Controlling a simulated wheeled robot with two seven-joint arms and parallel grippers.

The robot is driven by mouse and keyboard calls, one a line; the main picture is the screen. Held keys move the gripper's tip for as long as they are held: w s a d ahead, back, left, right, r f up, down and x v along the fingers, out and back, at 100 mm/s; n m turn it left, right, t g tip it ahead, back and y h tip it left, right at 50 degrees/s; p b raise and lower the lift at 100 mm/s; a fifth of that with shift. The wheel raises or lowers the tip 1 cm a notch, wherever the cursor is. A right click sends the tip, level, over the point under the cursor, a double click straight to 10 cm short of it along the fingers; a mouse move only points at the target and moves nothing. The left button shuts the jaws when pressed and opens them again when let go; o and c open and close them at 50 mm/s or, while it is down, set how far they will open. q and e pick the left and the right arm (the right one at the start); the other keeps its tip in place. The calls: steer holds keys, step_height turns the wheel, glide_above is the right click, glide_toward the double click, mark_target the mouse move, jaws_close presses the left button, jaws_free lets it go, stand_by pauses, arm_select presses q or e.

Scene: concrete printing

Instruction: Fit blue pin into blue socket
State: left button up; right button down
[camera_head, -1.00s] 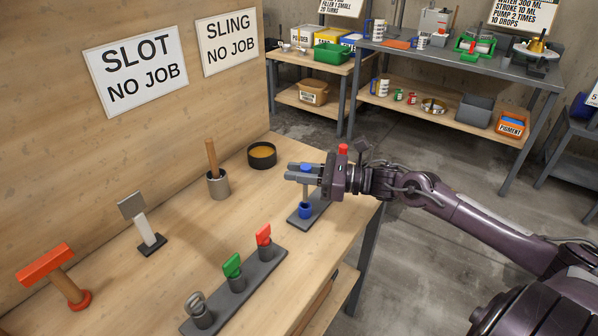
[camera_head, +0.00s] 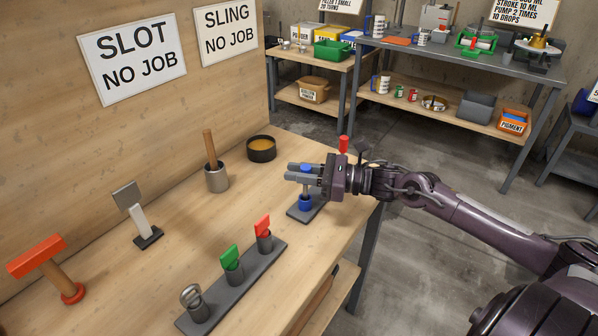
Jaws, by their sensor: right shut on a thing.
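The blue pin (camera_head: 306,167) has a blue top and a grey shaft and stands about upright in my right gripper (camera_head: 300,176). The gripper's grey fingers are shut on it from the right side. The blue socket (camera_head: 305,204) stands on a dark base plate (camera_head: 299,216) near the bench's right edge, right below the gripper. The shaft's lower end meets the socket's top in the picture; I cannot tell how far it is inside. My left gripper is not in view.
A grey cup with a wooden handle (camera_head: 216,178), a black bowl (camera_head: 261,149), a scraper (camera_head: 134,213) and a red-headed tool (camera_head: 50,262) stand on the bench.

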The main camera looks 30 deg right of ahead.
steer(key=shift+f+b, duration=0.75)
steer(key=shift+f, duration=0.1)
steer(key=c, duration=1.2)
jaws_free()
steer(key=v, duration=0.8)
steer(key=shift+p, duration=0.45)
steer(key=shift+w, duration=0.1)
